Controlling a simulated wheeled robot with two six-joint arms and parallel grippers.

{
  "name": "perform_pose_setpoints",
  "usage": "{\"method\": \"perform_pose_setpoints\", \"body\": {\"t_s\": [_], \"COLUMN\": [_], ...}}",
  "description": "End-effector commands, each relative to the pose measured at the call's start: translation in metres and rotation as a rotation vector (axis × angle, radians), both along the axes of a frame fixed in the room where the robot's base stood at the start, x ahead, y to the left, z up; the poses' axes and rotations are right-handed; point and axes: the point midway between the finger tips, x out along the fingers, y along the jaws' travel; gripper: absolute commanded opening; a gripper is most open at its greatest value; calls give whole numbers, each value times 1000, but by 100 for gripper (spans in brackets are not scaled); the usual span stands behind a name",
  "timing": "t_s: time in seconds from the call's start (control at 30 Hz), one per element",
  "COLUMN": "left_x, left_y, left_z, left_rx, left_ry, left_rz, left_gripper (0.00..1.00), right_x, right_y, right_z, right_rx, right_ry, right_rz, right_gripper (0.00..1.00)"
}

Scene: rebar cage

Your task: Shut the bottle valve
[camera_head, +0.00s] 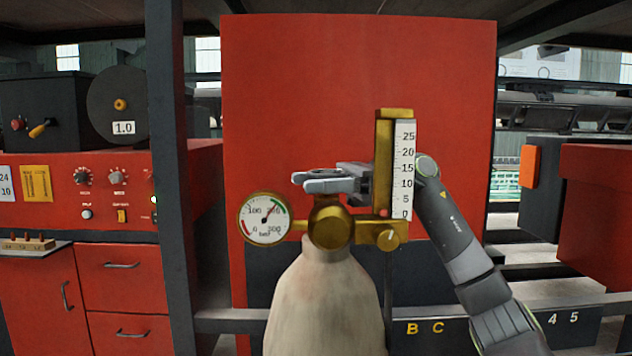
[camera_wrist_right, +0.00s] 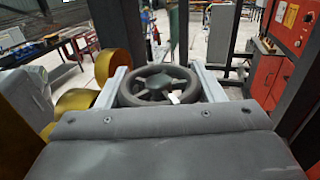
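The grey gas bottle (camera_head: 325,305) stands upright in the middle of the head view, with a brass valve (camera_head: 330,226) on top. The valve's dark handwheel (camera_wrist_right: 158,85) shows in the right wrist view, with a small white mark on its rim. My right gripper (camera_head: 312,180) comes in from the right above the valve. In the right wrist view its two fingers (camera_wrist_right: 160,80) lie on either side of the wheel, and the rim appears to meet both. In the head view the fingers mostly hide the wheel. My left gripper is not in view.
A round pressure gauge (camera_head: 264,219) sits left of the valve. A brass flow meter with a white scale (camera_head: 404,170) stands upright close to its right, near my right arm. A red panel (camera_head: 300,90) is behind. A dark post (camera_head: 172,150) stands at the left.

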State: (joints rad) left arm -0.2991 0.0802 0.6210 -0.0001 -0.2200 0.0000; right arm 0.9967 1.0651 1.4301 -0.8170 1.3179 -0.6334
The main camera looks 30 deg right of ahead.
Motion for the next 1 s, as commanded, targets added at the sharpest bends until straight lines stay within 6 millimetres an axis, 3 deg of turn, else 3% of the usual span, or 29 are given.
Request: {"method": "perform_pose_setpoints", "body": {"t_s": [0.1, 0.47, 0.7, 1.0], "left_x": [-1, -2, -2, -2], "left_y": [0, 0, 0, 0], "left_z": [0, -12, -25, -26], "left_rx": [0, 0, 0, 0], "left_ry": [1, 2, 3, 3], "left_rz": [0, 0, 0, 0], "left_gripper": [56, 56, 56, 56], "right_x": [0, 1, 3, 7], "right_y": [0, -1, -2, -5], "right_z": [0, -2, -2, 1], "right_rx": [1, -1, -1, -1], "right_ry": [0, -2, -5, -5], "right_rz": [-1, -87, -262, -490], "right_gripper": [39, 39, 39, 39]}}
